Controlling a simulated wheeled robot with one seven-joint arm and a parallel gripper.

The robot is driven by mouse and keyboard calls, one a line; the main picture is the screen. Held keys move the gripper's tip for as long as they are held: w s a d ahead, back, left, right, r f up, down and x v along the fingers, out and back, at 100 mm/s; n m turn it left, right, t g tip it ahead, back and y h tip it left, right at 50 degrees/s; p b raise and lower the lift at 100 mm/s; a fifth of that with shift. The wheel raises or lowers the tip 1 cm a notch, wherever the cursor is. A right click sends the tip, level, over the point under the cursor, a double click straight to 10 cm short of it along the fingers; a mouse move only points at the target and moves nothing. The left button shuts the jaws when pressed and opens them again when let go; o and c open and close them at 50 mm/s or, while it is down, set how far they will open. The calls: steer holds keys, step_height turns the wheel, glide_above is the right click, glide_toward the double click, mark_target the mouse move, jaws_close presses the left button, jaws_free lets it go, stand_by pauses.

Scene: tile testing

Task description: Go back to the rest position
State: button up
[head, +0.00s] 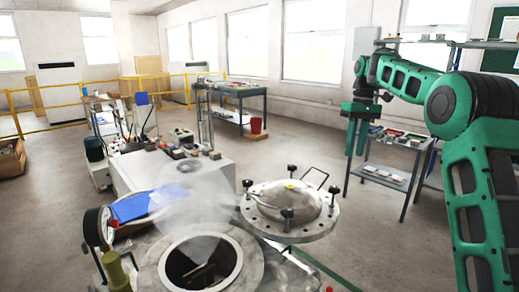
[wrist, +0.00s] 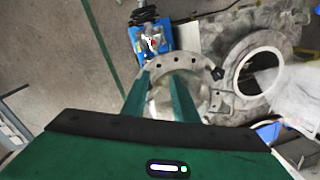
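My green gripper (head: 355,152) hangs at the right of the head view, fingers pointing down, with my green arm bent above and to its right. In the wrist view my gripper (wrist: 159,76) shows two green fingers apart, with nothing held between them. Below it in that view is the round metal lid (wrist: 207,97) of a vessel. In the head view the lid (head: 290,222) is swung aside, left of and below the gripper. The vessel's round opening (head: 200,262) is uncovered and shows a dark inside.
A pressure gauge (head: 98,228) stands left of the vessel. A white bench (head: 170,173) with several items is behind it. A metal shelf rack (head: 405,150) stands behind my arm. A red bucket (head: 256,125) is by a far table. Open floor (head: 300,130) lies in the middle.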

steer(key=s+d+f+m, duration=0.1)
steer(key=s+d+m, duration=0.25)
steer(key=s, duration=0.95)
steer(key=s+d+m, duration=0.3)
steer(key=s+d, duration=0.2)
steer(key=s, duration=0.7)
steer(key=s+f+m, duration=0.2)
steer(key=s+f, duration=0.4)
steer(key=s, duration=0.7)
steer(key=s+f+m, duration=0.2)
steer(key=s+f, duration=0.5)
steer(key=s, duration=0.5)
steer(key=shift+s+d+t+h, duration=0.25)
steer(key=shift+s+t+h, duration=0.05)
steer(key=shift+s+t, duration=0.1)
steer(key=shift+w+f, duration=0.2)
steer(key=shift+w, duration=0.5)
